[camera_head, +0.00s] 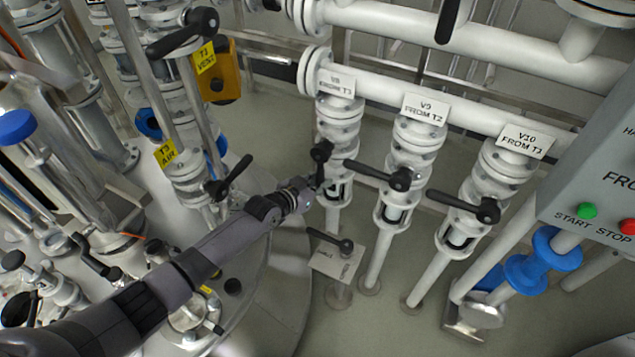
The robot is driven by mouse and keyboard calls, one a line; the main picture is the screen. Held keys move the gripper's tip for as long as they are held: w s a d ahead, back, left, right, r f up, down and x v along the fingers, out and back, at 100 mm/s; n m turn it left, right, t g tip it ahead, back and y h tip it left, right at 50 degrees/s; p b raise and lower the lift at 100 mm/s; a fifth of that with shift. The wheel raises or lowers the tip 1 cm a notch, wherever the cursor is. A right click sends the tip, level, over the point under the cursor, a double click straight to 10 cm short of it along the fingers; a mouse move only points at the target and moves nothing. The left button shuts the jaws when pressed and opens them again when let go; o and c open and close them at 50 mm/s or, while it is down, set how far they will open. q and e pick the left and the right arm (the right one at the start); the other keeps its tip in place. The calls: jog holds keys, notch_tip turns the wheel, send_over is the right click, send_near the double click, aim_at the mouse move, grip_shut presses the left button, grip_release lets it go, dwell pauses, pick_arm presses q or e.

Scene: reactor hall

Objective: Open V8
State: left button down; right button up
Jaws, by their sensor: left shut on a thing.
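Valve V8 (338,135) is a light grey flanged valve on a vertical pipe, below the white label "V8 FROM T1" (336,84). Its black lever (321,153) starts from a round hub at the valve's left front and points down in the picture, roughly along the pipe. My left gripper (311,189) comes from the lower left and is shut on the lower end of this lever. The fingers partly hide the lever's end. My right gripper is not in view.
Valves V9 (414,150) and V10 (496,170) stand to the right, their black levers pointing left across the pipes. A small plate with a black lever (338,256) stands below V8. A grey START/STOP box (600,150) is at right.

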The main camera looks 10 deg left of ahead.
pick_arm(q)
jog(key=shift+s+d+f, duration=0.15)
jog(key=shift+s+f, duration=0.05)
jog(key=c, duration=1.8)
grip_release()
jog(key=o, duration=0.3)
jog(key=shift+w+r, duration=0.15)
jog(key=shift+o, duration=0.2)
jog(key=shift+s+a+r, duration=0.2)
jog(key=shift+s+a, duration=0.15)
jog(key=shift+s, duration=0.15)
jog(key=v, duration=1)
jog(key=shift+s+a+r, duration=0.2)
jog(key=shift+s, duration=0.1)
